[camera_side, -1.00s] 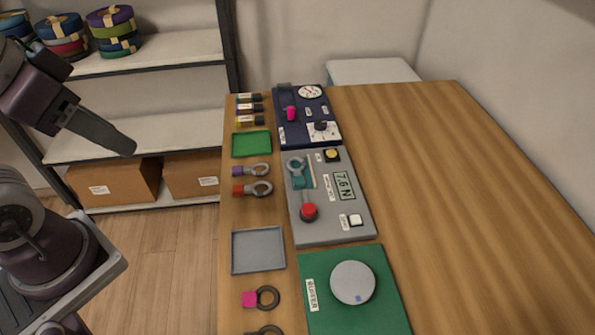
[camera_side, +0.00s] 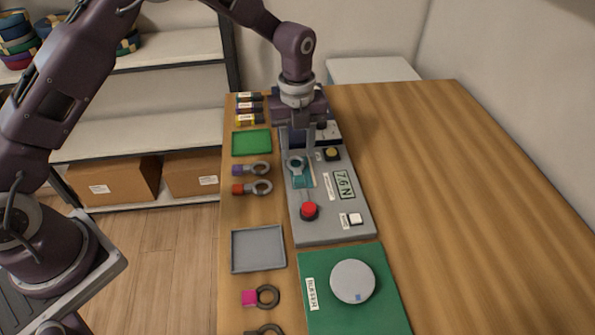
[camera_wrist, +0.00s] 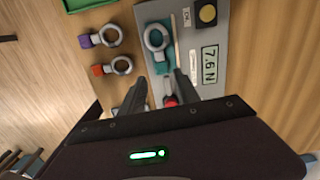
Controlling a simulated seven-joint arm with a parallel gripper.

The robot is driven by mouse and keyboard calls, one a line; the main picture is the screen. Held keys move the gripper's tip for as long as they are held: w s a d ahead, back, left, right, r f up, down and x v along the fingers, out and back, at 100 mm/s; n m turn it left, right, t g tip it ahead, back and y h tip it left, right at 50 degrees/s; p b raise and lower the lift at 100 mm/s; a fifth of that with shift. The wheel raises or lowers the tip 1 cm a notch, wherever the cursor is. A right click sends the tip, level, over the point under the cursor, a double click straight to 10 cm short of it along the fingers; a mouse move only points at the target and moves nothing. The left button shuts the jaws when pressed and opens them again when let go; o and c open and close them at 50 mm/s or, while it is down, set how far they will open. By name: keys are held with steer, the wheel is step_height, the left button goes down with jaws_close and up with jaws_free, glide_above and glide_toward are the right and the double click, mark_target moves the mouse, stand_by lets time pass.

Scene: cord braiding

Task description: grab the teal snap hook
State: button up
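My gripper (camera_side: 299,147) points down over the back end of the grey panel (camera_side: 335,232), close to the ring. In the wrist view my gripper (camera_wrist: 161,77) has its two fingers apart, one on each side of the teal body in the picture. I cannot tell the height of the fingertips above the hook.
A red knob (camera_side: 309,211), a 7.6 N display (camera_side: 343,185) and a yellow button (camera_side: 332,154) sit on the same panel. Purple (camera_side: 252,170) and red (camera_side: 252,188) hooks lie to the left. A grey tray (camera_side: 258,250) is in front of them. The table's right side is clear.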

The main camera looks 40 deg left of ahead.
mark_target(299, 177)
steer(key=shift+m, duration=0.3)
steer(key=f, duration=0.8)
steer(key=shift+d+f, duration=0.15)
steer(key=shift+d, duration=0.1)
jaws_close()
